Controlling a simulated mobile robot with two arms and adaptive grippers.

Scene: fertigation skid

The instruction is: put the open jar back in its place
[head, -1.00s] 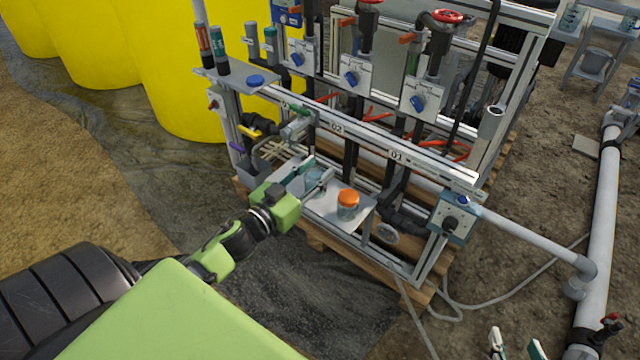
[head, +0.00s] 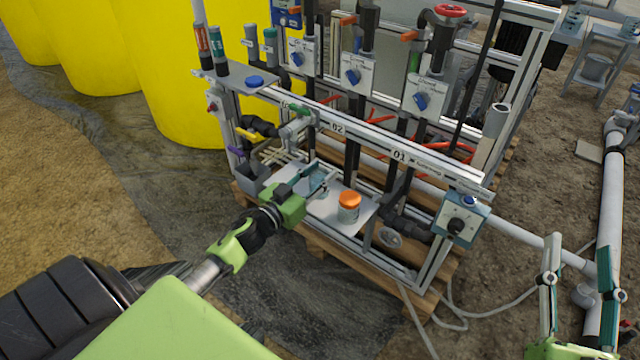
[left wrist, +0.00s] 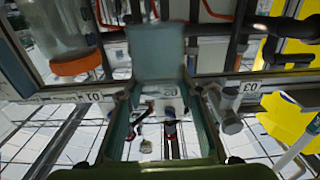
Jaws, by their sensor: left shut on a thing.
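My left gripper (head: 320,177) is over the left part of a small grey shelf (head: 324,217) at the front of the skid. It is shut on the open jar (head: 313,179), a clear bluish jar with no lid showing. The jar also shows between the fingers in the left wrist view (left wrist: 157,52). I cannot tell whether its base touches the shelf. A second jar (head: 348,210) with an orange lid stands on the shelf to the right; it also shows at the left of the left wrist view (left wrist: 72,50). My right gripper (head: 579,272) is open and empty at the lower right.
A rail (head: 365,143) with labels 01 and 02 runs above and behind the shelf. Valves and black pipes stand behind it. A blue-buttoned control box (head: 460,222) is at the right corner. Yellow tanks (head: 180,85) stand at the back left. The ground in front is clear.

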